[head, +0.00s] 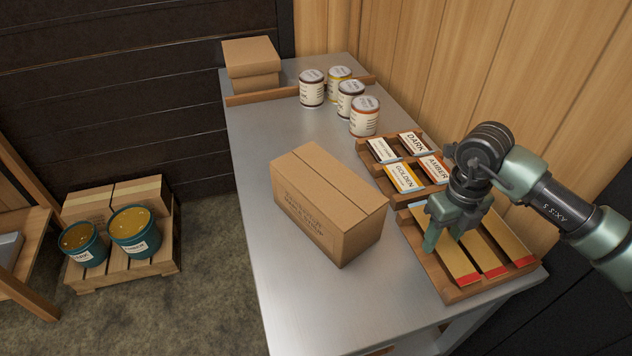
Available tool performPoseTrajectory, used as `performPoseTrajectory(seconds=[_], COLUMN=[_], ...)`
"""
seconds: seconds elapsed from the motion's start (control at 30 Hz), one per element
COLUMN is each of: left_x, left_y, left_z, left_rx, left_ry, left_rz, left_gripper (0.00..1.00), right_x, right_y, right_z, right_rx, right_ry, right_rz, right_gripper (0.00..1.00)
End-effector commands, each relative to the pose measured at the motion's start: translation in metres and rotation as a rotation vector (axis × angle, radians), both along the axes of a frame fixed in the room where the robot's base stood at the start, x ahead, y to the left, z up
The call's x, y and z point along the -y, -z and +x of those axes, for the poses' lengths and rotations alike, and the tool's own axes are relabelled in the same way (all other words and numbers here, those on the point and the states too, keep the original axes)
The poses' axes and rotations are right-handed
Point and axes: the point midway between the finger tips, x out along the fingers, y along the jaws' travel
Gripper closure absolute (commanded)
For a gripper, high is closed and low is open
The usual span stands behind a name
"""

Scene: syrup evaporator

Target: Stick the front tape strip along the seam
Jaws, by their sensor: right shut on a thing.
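A closed cardboard box (325,205) stands on the metal table, its top flaps meeting in a seam that runs lengthwise. I see no tape on the seam. Several tan tape strips with red ends lie side by side in a wooden tray (465,294) to the right of the box. My right gripper (440,238) is low over this tray, shut on the strip nearest the box (457,265), which still lies along the tray. The fingers hide part of that strip. My left gripper is not in view.
A wooden rack of label cards (405,178) stands just behind the tray. Several cans (350,100) and stacked cartons (251,62) are at the back. The table (262,200) is clear left of the box. Buckets (135,232) sit on a floor pallet.

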Motion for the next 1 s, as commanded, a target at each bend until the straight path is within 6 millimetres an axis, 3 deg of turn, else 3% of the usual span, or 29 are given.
performPoseTrajectory(seconds=[0.53, 1.0], left_x=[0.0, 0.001], left_y=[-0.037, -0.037], left_z=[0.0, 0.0], left_rx=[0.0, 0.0], left_ry=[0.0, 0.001], left_rz=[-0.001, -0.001], left_gripper=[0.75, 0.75], right_x=[0.0, 0.0], right_y=[-0.058, -0.059], right_z=[0.0, 0.0], right_rx=[0.001, 0.0], right_ry=[0.0, 0.0], right_rz=[0.0, 0.0], right_gripper=[0.76, 0.76])
